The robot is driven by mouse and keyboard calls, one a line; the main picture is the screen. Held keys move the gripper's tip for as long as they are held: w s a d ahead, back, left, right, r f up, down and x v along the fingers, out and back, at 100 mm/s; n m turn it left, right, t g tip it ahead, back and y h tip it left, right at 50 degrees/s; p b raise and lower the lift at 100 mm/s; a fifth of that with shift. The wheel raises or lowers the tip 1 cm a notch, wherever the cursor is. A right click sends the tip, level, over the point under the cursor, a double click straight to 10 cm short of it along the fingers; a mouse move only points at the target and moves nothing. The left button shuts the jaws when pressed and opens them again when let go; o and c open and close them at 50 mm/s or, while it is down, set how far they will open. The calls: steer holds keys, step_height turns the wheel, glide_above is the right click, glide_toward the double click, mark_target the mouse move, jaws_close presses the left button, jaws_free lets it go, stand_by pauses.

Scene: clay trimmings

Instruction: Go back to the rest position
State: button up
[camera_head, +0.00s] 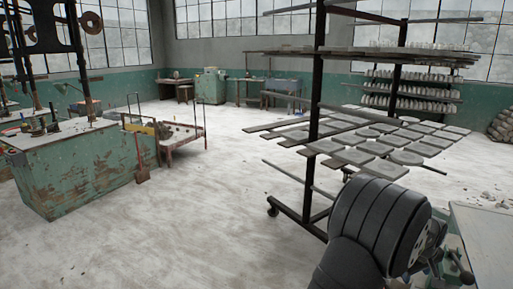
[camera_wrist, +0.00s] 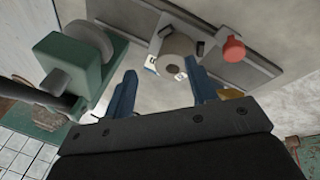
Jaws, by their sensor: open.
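In the wrist view my gripper (camera_wrist: 158,95) shows as two blue fingers held well apart, with nothing between them. Beyond the fingers a grey round piece (camera_wrist: 177,68) with a dark centre sits on a pale surface, with small white and blue scraps by it. I cannot tell how far the fingertips are from it. In the head view my dark arm fills the lower right, beside a pale table, and the fingers cannot be made out there.
A green machine with a grey wheel (camera_wrist: 88,45) stands left of the fingers, and a red knob (camera_wrist: 233,49) is at the right. In the head view a wheeled rack (camera_head: 313,110) with slabs stands behind my arm. A worn green bench (camera_head: 75,170) is at left; open floor lies between.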

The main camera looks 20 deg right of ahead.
steer(key=s+d+r+n+h, duration=0.1)
steer(key=d+r, duration=0.2)
steer(key=r, duration=0.1)
steer(key=s+d+r+n+h, duration=0.1)
steer(key=s+d+r, duration=0.1)
steer(key=d+r, duration=0.2)
steer(key=s+d+r+n+h, duration=0.1)
steer(key=d+r, duration=0.2)
steer(key=r, duration=0.1)
steer(key=shift+s+d+r+t+h, duration=0.15)
steer(key=shift+d+r+t+h, duration=0.15)
steer(key=shift+d+r+t, duration=0.1)
steer(key=shift+s+d+r, duration=0.1)
steer(key=shift+s+d, duration=0.05)
steer(key=shift+s, duration=0.5)
steer(key=shift+o, duration=0.5)
